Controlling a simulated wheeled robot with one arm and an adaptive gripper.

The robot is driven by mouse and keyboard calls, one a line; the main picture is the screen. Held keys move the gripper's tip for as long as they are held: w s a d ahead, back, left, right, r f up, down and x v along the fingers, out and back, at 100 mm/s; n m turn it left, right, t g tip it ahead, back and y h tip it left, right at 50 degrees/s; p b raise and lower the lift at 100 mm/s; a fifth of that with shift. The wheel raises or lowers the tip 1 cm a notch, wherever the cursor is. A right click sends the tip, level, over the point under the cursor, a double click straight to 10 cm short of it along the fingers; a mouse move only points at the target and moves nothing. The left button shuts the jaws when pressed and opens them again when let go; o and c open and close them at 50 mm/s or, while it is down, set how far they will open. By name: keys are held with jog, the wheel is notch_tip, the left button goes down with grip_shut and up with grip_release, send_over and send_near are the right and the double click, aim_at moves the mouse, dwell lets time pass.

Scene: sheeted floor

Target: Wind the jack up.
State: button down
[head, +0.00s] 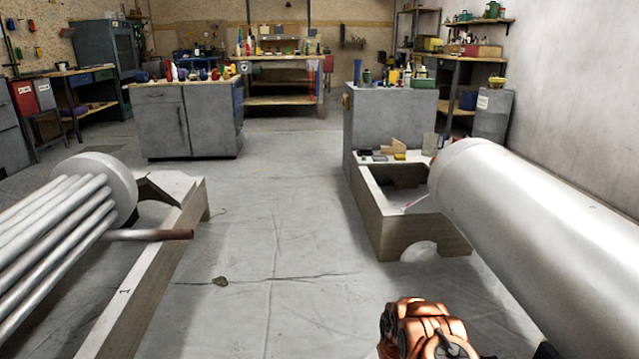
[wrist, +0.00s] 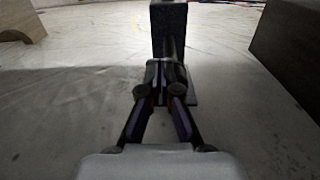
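The thing I take for the jack (wrist: 168,18) is a dark upright block at the top middle of the wrist view. Part of a dark flat base shows at its lower right, and a dark rod-like part stands at its near face. My gripper (wrist: 165,72) points straight at it, with its fingertips close together at this rod. I cannot tell whether they touch or hold it. In the head view, only a copper-coloured part of my arm (head: 425,330) shows at the bottom right. My fingers and the jack are out of that view.
A large grey cylinder (head: 540,230) lies at the right beside a wooden cradle (head: 415,235). A bundle of pipes (head: 50,240) rests on a wooden support (head: 150,265) at the left. Cabinets (head: 185,120) stand farther back.

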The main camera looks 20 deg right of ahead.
jog(key=shift+s+d+r, duration=0.25)
jog(key=shift+s+d, duration=0.15)
jog(key=shift+d, duration=0.25)
jog(key=shift+s+f+g, duration=0.15)
jog(key=shift+g, duration=0.25)
jog(key=shift+s+a+b, duration=0.1)
jog(key=shift+s+b, duration=0.3)
jog(key=shift+b, duration=0.1)
jog(key=shift+s+a+f+b, duration=0.15)
jog(key=shift+s+a+b, duration=0.2)
jog(key=shift+b, duration=0.25)
jog(key=shift+s+a+f+b, duration=0.1)
jog(key=shift+a+f+b, duration=0.15)
jog(key=shift+b, duration=0.05)
jog(key=shift+a+r, duration=0.1)
jog(key=shift+r, duration=0.2)
dwell(0.4)
